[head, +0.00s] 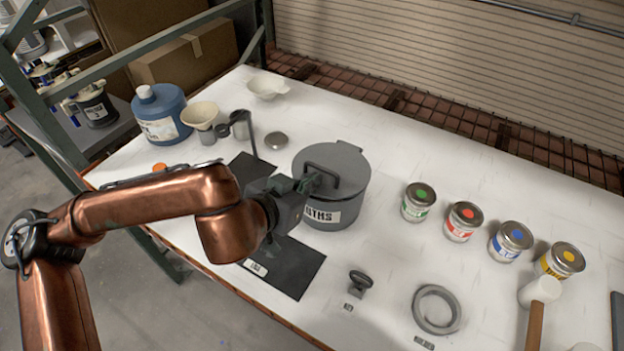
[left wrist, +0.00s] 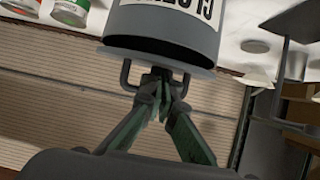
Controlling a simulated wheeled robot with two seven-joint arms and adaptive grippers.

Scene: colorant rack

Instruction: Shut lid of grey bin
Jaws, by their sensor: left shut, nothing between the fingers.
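The grey bin (head: 345,214) stands upright on the white table, with a label on its front. Its round lid (head: 352,160) lies over the top and looks level or nearly so in the head view. A bar handle (head: 335,168) stands up from the lid. My left gripper (head: 312,182) is at the handle, over the lid's near left side. In the left wrist view the bin (left wrist: 165,22) shows inverted, with the lid (left wrist: 160,60) below its label. The left fingertips (left wrist: 163,84) are shut and empty by the handle (left wrist: 126,76); contact is unclear. My right gripper is out of view.
Several paint cans (head: 464,221) stand right of the bin. A mallet (head: 537,300), grey ring (head: 437,309) and small black-handled tool (head: 359,284) lie nearer the front. A blue jug (head: 160,114) and a funnel (head: 201,116) stand at left. A dark mat (head: 290,268) lies beside the bin.

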